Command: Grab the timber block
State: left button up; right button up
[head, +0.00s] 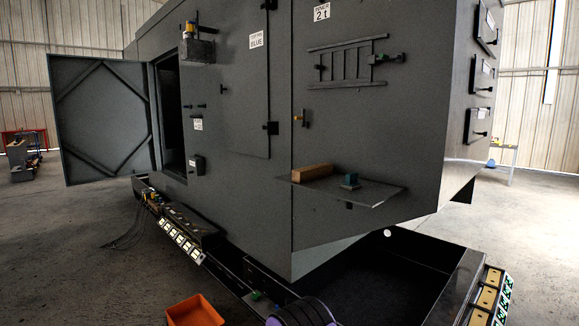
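The timber block (312,172) is a light brown, oblong piece. It lies on a thin grey shelf (372,197) that juts from the front of the large dark grey enclosure (235,180). A small teal block (349,181) sits on the same shelf, just right of the timber block and apart from it. Neither of my grippers shows in the head view, so nothing is seen touching the timber block.
The enclosure's door (105,120) stands open at the left. A ladder-like rack (347,62) is mounted above the shelf. An orange bin (195,311) is on the floor at the bottom. A purple and grey rounded object (302,313) is cut off by the bottom edge.

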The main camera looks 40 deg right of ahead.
aim_at(303, 175)
jog(key=i, duration=2)
jog(key=z, duration=1.4)
